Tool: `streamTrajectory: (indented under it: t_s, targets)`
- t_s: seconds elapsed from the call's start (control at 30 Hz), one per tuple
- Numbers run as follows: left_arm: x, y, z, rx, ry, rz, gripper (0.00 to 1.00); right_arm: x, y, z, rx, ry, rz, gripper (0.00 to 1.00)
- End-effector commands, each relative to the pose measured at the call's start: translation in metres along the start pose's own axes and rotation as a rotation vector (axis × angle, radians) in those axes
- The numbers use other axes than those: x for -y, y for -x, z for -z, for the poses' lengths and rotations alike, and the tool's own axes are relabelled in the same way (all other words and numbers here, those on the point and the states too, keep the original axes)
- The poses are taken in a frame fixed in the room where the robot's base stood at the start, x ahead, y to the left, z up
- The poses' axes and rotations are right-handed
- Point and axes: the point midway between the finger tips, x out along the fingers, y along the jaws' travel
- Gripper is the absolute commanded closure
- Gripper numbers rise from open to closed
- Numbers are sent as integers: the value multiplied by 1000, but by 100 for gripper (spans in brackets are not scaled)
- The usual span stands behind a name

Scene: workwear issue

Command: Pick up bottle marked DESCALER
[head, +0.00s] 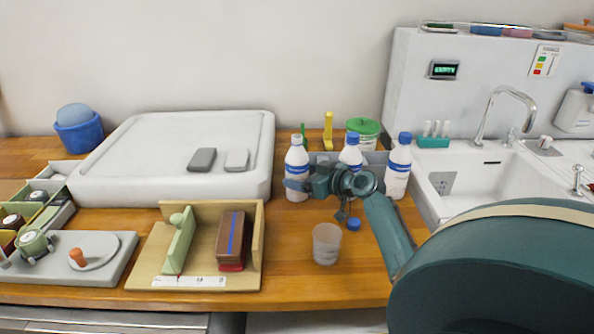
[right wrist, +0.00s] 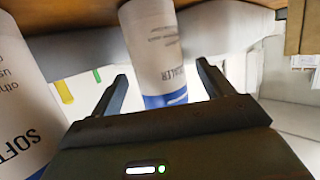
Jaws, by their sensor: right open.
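The bottle whose label ends in "ALER" (right wrist: 155,55) stands between the open fingers of my right gripper (right wrist: 162,80) in the right wrist view, which appears upside down. The start of that word is unclear. In the head view this seems to be the white left bottle (head: 297,158) with a pale top, upright on the counter. My right gripper (head: 307,184) reaches it from the right, low on its body. I cannot tell whether the fingers touch it. A second bottle reading "SOFT" (right wrist: 22,105) is close by in the wrist view. My left gripper is not in view.
Two blue-capped bottles, a middle one (head: 350,151) and a right one (head: 398,168), stand near my right gripper. A clear cup (head: 326,244) and a loose blue cap (head: 354,223) are in front. A wooden stand (head: 140,272) is at left, a sink (head: 500,180) at right.

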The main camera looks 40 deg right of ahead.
Motion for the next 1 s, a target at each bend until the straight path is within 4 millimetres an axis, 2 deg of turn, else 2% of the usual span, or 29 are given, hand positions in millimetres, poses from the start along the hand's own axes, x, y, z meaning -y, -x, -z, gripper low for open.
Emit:
streamTrajectory:
  t_s: [0.13,0.4,1.0]
  targets:
    - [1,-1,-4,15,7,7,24,-1,-14,1,-1,0,-2,20]
    - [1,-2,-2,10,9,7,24,0,-15,0,0,2,-2,22]
    - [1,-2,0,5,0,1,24,-1,-15,0,0,1,-2,71]
